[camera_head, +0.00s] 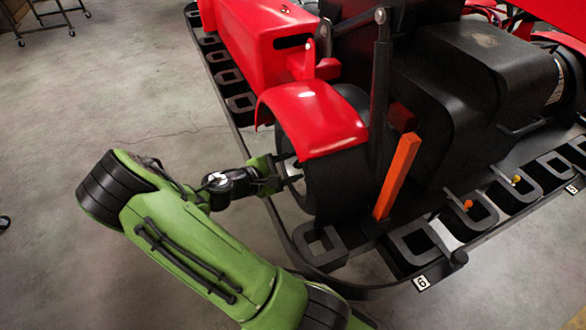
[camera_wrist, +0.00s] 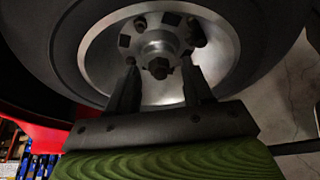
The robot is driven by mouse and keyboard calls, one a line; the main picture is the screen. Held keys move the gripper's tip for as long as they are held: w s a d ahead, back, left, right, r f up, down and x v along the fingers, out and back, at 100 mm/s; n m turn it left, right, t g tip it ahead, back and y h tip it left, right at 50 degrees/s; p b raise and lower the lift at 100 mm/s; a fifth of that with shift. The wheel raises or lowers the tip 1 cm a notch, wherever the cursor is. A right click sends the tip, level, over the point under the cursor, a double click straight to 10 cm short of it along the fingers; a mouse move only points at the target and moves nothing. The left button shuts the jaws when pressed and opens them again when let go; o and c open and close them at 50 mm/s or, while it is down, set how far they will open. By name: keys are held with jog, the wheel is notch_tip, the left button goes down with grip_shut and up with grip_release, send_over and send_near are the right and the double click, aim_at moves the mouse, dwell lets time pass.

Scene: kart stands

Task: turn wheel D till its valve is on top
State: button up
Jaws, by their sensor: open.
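A black-tyred wheel (camera_head: 325,188) with a light metal rim sits under the red fender of the kart. No letter D shows on it. In the wrist view its bright rim (camera_wrist: 100,60) and bolted hub fill the upper part. The wheel's top is cut off there, and I cannot make out a valve. My gripper (camera_head: 293,172) is at the wheel's face. In the wrist view my gripper (camera_wrist: 160,80) is open, its two dark fingers apart below the central hub nut (camera_wrist: 160,67). I cannot tell whether they touch the rim or hub.
The red fender (camera_head: 312,118) arches above the wheel. An orange post (camera_head: 397,176) stands to its right. A black edge frame with open square holders runs around the kart, with a tag marked 6 (camera_head: 421,282) at the front.

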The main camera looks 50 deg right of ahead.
jog(key=shift+s+d+f, duration=0.2)
jog(key=shift+d, duration=0.4)
grip_shut()
jog(key=shift+r+p, duration=0.2)
jog(key=shift+p, duration=0.45)
